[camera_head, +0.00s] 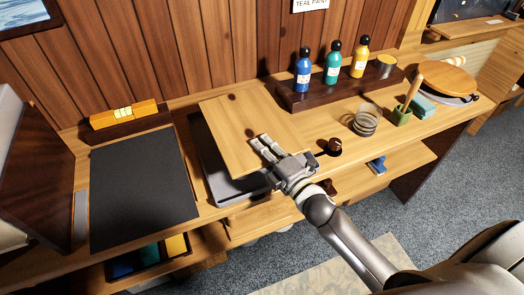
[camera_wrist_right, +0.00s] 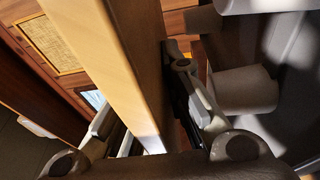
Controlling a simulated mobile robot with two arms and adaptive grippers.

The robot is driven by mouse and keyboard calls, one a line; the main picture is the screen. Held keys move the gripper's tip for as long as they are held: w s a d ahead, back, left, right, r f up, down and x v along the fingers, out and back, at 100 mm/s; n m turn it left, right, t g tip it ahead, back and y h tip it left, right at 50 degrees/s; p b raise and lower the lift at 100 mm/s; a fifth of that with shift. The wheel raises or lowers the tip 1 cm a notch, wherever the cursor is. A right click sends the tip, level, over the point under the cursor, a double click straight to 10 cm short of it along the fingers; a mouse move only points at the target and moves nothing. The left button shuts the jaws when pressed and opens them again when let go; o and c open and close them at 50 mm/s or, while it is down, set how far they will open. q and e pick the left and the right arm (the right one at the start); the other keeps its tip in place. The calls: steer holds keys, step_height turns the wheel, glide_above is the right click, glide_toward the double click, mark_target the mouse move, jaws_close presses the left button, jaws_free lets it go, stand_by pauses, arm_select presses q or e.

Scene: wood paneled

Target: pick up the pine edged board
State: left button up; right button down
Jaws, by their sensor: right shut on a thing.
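The pine edged board (camera_head: 232,130) is a flat, light wood panel in the middle of the head view. It covers much of a dark grey tray (camera_head: 226,190) on the wooden counter. My right gripper (camera_head: 268,148) is shut on the board's right edge. In the right wrist view the board (camera_wrist_right: 118,55) runs edge-on between the two fingers (camera_wrist_right: 150,140). I cannot tell how far the board is above the tray. My left gripper is in neither view.
A black mat (camera_head: 142,185) lies to the left on the counter (camera_head: 310,130). Blue, teal and yellow bottles stand on a dark rack (camera_head: 300,100) behind to the right.

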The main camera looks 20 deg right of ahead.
mark_target(257, 135)
steer(key=s+r, duration=0.2)
steer(key=r, duration=0.1)
steer(key=s+r, duration=0.2)
steer(key=shift+a, duration=0.4)
steer(key=s+a+r+b, duration=0.1)
steer(key=s+r+b, duration=0.1)
steer(key=s, duration=0.6)
steer(key=shift+s+a+r, duration=0.3)
steer(key=shift+s+r, duration=0.05)
steer(key=shift+r, duration=0.5)
steer(key=shift+w, duration=0.1)
steer(key=shift+h, duration=0.3)
steer(key=w+f, duration=0.1)
steer(key=w, duration=0.4)
steer(key=w+d+f+p, duration=0.1)
steer(key=w, duration=0.5)
steer(key=w+d+f, duration=0.1)
steer(key=w, duration=0.4)
steer(key=shift+w+d+f+p, duration=0.1)
steer(key=shift+w+f+p, duration=0.2)
steer(key=shift+p, duration=0.05)
step_height(257, 135, down, 3)
steer(key=shift+r+b, duration=0.1)
steer(key=shift+b, duration=1)
steer(key=shift+s+f+b, duration=0.1)
steer(key=shift+f+b, duration=0.75)
steer(key=shift+f, duration=0.3)
steer(key=shift+f, duration=0.1)
